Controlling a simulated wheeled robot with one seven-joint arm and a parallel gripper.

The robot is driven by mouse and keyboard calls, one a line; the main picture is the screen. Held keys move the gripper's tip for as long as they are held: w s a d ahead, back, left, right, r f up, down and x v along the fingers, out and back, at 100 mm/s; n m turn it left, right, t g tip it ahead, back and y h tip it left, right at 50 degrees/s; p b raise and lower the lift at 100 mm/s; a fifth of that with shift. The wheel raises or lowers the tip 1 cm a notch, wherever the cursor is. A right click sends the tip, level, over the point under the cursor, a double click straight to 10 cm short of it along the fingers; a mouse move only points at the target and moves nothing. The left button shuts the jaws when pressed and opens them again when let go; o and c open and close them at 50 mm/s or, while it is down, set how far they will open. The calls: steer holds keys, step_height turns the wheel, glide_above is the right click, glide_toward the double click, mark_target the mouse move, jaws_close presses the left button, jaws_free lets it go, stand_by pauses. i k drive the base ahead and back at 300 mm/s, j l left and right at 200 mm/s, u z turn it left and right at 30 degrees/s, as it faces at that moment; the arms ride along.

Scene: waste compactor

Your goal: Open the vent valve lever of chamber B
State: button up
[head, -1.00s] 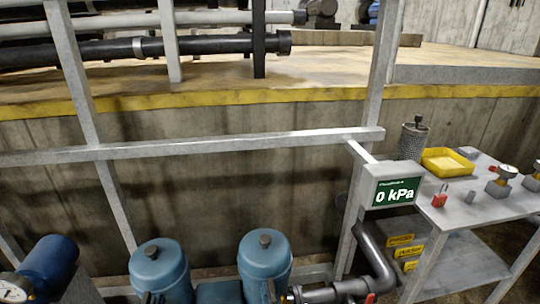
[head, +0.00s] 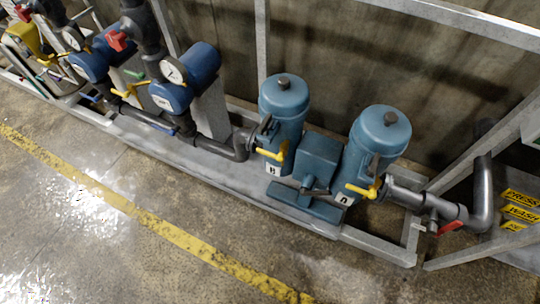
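Chamber B (head: 283,100) is a blue upright cylinder with a dark cap knob, and a white plate marked B (head: 273,170) is below it. A yellow lever (head: 270,154) sits at its lower front and looks roughly level across the pipe axis. Chamber A (head: 383,135) is a matching blue cylinder to the right, with its own yellow lever (head: 362,190) and a plate marked A (head: 344,200). A blue block (head: 318,158) stands between the two chambers. Which lever is the vent valve is not labelled. My gripper is not in view.
Blue pump units (head: 187,78) with gauges and red and yellow handles stand on the left. A grey pipe with a red handle (head: 450,227) bends at the right, beside yellow PRESS and WASH signs (head: 520,197). The floor in front is clear, crossed by a yellow line (head: 180,237).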

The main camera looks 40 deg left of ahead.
mark_target(270, 153)
steer(key=i+j+u, duration=0.1)
steer(key=u, duration=1.6)
